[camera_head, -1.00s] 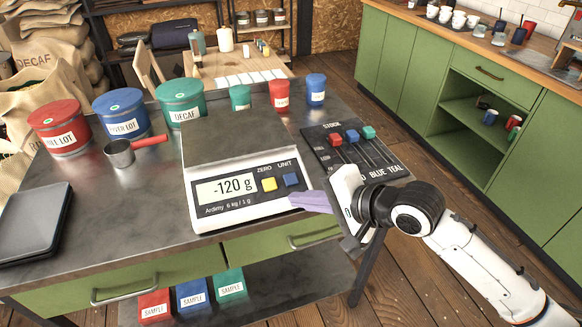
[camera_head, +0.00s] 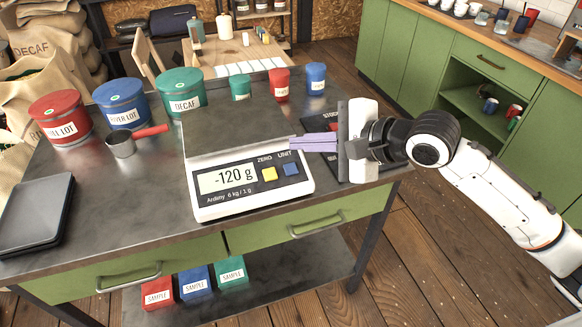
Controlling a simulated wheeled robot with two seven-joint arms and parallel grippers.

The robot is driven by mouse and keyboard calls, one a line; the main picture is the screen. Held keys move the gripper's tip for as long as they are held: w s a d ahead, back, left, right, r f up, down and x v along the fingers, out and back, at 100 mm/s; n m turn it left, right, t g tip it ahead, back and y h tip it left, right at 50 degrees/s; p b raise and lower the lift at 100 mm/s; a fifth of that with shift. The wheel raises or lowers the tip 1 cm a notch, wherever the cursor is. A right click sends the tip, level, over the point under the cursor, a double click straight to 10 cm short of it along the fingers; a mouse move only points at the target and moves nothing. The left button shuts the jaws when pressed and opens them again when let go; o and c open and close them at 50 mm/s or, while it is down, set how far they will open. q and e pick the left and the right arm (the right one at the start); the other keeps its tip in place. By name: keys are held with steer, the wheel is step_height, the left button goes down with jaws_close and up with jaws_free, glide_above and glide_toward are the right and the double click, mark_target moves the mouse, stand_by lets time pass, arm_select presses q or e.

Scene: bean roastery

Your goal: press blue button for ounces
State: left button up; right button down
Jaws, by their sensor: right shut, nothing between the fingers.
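The scale (camera_head: 250,195) stands on the metal table with a dark flat plate (camera_head: 235,125) on top. Its display (camera_head: 227,178) reads -120 g. To the right of the display are a yellow button (camera_head: 269,174) under ZERO and a blue button (camera_head: 291,169) under UNIT. My right gripper (camera_head: 296,143) comes in from the right with its purple fingers shut and empty. In the picture its fingertips lie just above the blue button and the UNIT label, apart from the button; their exact height is hard to tell. My left gripper is not in view.
A black stock board (camera_head: 312,120) lies right of the scale, partly hidden by my gripper. Red, blue and green tins (camera_head: 121,103) line the back. A metal scoop (camera_head: 121,146) with a red handle and a dark tray (camera_head: 33,215) are on the left.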

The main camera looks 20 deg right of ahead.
mark_target(291, 169)
steer(key=f+b, duration=0.1)
steer(key=w+f+b, duration=0.1)
steer(key=f+b, duration=0.2)
steer(key=f, duration=0.1)
steer(key=shift+w+b, duration=0.25)
steer(key=shift+b, duration=0.1)
steer(key=shift+w+f, duration=0.4)
steer(key=shift+f, duration=0.55)
stand_by(0.9)
steer(key=shift+w+f+p, duration=0.15)
steer(key=shift+f+p, duration=0.05)
steer(key=shift+p, duration=0.25)
steer(key=shift+f, duration=0.2)
